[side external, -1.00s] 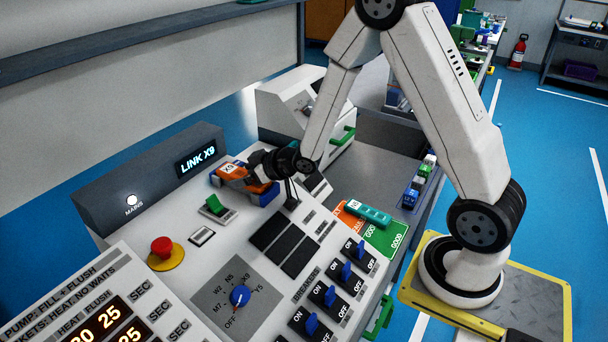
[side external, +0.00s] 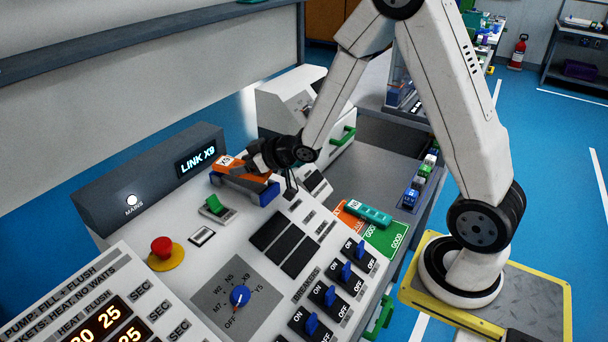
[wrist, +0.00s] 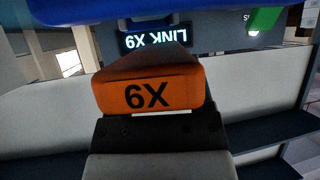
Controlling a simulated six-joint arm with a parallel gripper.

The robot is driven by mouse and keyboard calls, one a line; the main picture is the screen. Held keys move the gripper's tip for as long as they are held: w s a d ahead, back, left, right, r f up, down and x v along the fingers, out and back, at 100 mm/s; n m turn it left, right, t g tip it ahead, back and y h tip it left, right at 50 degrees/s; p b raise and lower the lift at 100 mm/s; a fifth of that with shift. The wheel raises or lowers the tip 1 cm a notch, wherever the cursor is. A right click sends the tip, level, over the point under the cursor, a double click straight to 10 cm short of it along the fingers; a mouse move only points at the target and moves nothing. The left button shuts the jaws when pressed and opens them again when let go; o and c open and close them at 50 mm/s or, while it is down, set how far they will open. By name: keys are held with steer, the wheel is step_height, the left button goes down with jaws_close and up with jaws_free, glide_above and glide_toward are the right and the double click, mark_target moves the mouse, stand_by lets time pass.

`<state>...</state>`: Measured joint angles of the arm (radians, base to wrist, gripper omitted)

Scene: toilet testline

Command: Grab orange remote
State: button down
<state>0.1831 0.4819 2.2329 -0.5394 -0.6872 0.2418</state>
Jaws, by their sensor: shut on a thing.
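The orange remote (side external: 238,172), labelled X9, is at the back of the console by the blue holder (side external: 262,194). My gripper (side external: 254,166) is shut on the remote. In the wrist view the orange remote (wrist: 150,95) fills the middle, with its X9 label upside down. The remote appears just above the blue holder; I cannot tell whether they still touch.
The LINK X9 display (side external: 196,158) stands behind. A green switch (side external: 215,205) and red emergency button (side external: 163,247) are in front. A teal remote (side external: 368,214) lies on the right by the coloured mat (side external: 387,238). Breaker switches (side external: 329,296) line the console's near right.

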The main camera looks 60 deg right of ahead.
steer(key=shift+r, duration=3.65)
steer(key=shift+a+f, duration=0.15)
